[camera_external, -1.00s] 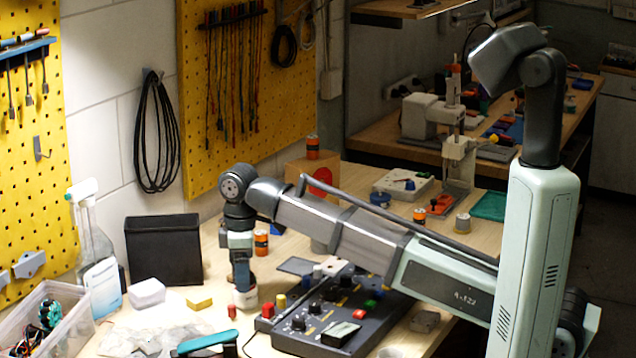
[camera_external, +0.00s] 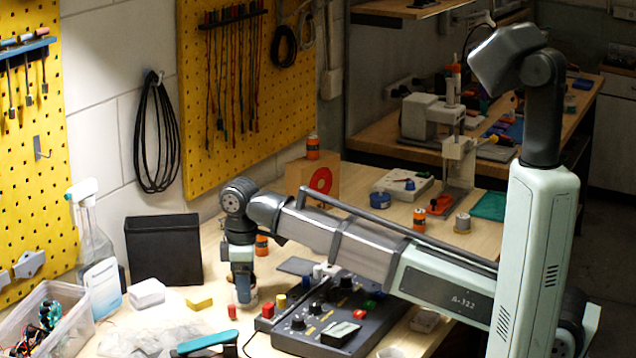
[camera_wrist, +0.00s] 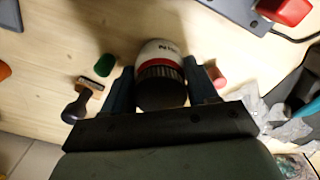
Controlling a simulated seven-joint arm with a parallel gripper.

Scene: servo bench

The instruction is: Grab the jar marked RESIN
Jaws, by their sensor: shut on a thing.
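A white jar (camera_wrist: 158,50) with a dark ribbed lid and a red band stands between my fingers in the wrist view. Its dark lettering is only partly visible and too blurred to read for sure. My gripper (camera_wrist: 160,72) is shut on this jar, with one dark blue finger on each side. In the external view my gripper (camera_external: 243,286) is low over the bench, left of the control box, and hides most of the jar. I cannot tell whether the jar's base touches the bench.
A small red cylinder (camera_external: 232,311) stands close left of the jar. The dark control box (camera_external: 345,320) with knobs is to the right. A yellow block (camera_external: 199,302), a white block (camera_external: 147,293) and a black bin (camera_external: 163,250) are to the left. An orange can (camera_external: 262,245) stands behind my gripper.

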